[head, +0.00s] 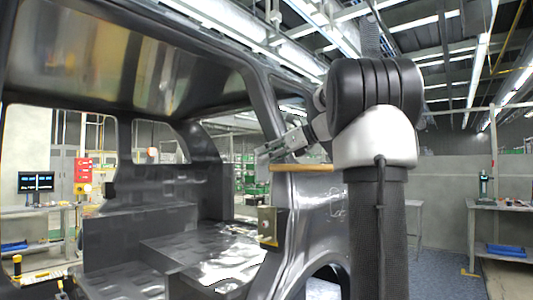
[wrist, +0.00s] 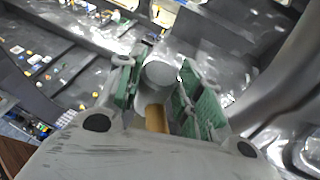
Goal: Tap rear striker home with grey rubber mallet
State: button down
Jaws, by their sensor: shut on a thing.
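The mallet shows in the wrist view between my gripper's green-padded fingers (wrist: 165,95). Its grey rounded head (wrist: 160,74) is at the fingertips, and its wooden handle (wrist: 156,118) runs back toward the palm. In the head view my gripper (head: 268,150) is at the car's door pillar, with a wooden handle (head: 300,167) lying level just below it. The mallet's head is hard to make out there. A small brass-coloured striker plate (head: 267,225) sits on the pillar edge, lower than my gripper and apart from it. Whether it is fully seated cannot be told.
The dark car body (head: 190,210) fills the left, with its roof above and open door frame around the pillar. A workbench (head: 497,207) stands at the right. A monitor (head: 36,182) and a red box (head: 84,170) are at the left back. Grey floor is clear at right.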

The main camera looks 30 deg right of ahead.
aim_at(269, 164)
jog(key=shift+f, duration=2.65)
jog(key=shift+s+d, duration=0.1)
jog(key=shift+s, duration=0.05)
jog(key=shift+r, duration=0.1)
jog(key=shift+r, duration=1.15)
jog(key=shift+f, duration=0.2)
